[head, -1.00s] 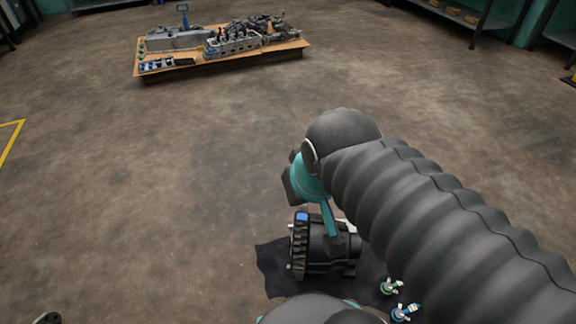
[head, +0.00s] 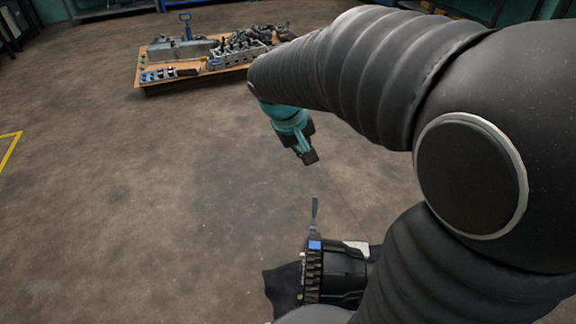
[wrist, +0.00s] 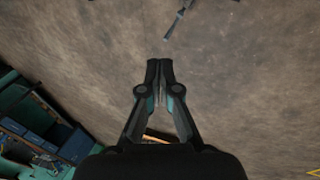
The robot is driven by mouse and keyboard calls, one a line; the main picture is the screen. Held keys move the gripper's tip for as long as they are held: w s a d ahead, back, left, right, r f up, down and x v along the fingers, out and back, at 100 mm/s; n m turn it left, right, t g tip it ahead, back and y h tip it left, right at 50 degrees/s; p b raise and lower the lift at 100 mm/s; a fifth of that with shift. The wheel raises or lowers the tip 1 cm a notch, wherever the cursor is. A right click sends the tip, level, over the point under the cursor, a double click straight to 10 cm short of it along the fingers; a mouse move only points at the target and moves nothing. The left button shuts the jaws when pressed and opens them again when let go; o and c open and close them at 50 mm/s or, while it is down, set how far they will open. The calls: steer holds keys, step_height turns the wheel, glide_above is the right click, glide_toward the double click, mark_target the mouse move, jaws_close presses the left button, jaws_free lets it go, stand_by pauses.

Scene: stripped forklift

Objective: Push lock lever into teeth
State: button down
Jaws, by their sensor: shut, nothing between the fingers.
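A black toothed unit (head: 340,272) sits low in the head view, with a toothed wheel (head: 312,275) on its left side and a small blue block (head: 315,245) on top. A thin grey lever (head: 315,213) stands nearly upright above the blue block, free of the gripper. What looks like the same lever shows at the top of the wrist view (wrist: 180,18). Whether it touches the teeth is too small to tell. My gripper (head: 307,156) is shut and empty, above the lever in the picture and apart from it. Its fingertips meet in the wrist view (wrist: 160,63).
A dark cloth (head: 283,290) lies under the unit. A low wooden platform (head: 200,82) with parts stands at the back. Shelves line the far wall. The floor between is clear. My arm covers the right side of the head view.

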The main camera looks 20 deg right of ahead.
steer(key=w+d+f+n+g+h+b, duration=0.1)
steer(key=w+f+h, duration=0.2)
steer(key=w+f, duration=0.65)
steer(key=w+d+f+n+g+h, duration=0.1)
steer(key=w+d+f+h, duration=0.15)
steer(key=w+f, duration=0.7)
steer(key=w+a+f+n+t+h+b, duration=0.1)
steer(key=w+f+n+h, duration=0.15)
steer(key=f, duration=1.05)
steer(key=w+f+n+t+h, duration=0.1)
steer(key=w+f+h, duration=0.15)
steer(key=f, duration=1.15)
steer(key=x, duration=1)
steer(key=shift+s+a+r+t+p, duration=0.2)
steer(key=shift+s+r+p, duration=0.25)
steer(key=shift+s, duration=0.4)
steer(key=shift+s+a+r+t+p, duration=0.15)
steer(key=shift+s+r+p, duration=0.1)
steer(key=shift+s+r, duration=0.45)
steer(key=shift+s+a+f, duration=0.1)
steer(key=shift+s+f, duration=0.05)
